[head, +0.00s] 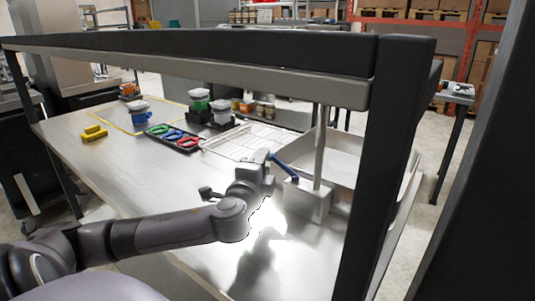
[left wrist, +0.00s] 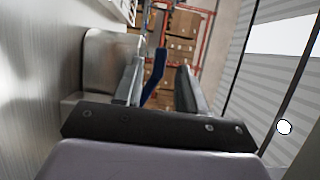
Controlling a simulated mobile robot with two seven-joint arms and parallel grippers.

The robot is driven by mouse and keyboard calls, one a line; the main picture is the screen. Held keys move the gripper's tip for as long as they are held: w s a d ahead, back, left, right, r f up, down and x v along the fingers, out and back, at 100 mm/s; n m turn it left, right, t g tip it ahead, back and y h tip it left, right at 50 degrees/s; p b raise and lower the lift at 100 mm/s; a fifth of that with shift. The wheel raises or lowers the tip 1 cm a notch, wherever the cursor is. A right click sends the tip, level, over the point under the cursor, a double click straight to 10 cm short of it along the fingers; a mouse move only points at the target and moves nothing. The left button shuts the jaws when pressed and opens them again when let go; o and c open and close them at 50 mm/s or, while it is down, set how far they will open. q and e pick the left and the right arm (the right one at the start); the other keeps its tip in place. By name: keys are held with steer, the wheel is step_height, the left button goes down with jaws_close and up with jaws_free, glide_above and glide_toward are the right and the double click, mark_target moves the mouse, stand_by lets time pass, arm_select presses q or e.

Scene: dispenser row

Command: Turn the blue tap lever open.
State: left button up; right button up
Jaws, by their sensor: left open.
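The blue tap lever (head: 285,167) slants up and to the left from the top of the pale tap block (head: 309,199), which has an upright grey pipe. My left gripper (head: 265,160) is at the lever's upper-left end. In the left wrist view my left gripper (left wrist: 160,68) is open, and the blue lever (left wrist: 154,76) shows between its two fingers, with visible gaps on both sides. Whether a finger touches it cannot be told. My right gripper is not in view.
A dark overhead beam (head: 190,47) and post (head: 388,150) frame the metal table (head: 110,168). A black tray (head: 187,148) with coloured loops, lidded jars and a yellow block (head: 94,133) stand farther back. A shallow metal basin (head: 335,160) is behind the tap.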

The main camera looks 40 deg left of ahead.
arm_select(q)
steer(key=shift+x, duration=2.35)
steer(key=shift+c, duration=0.3)
jaws_close()
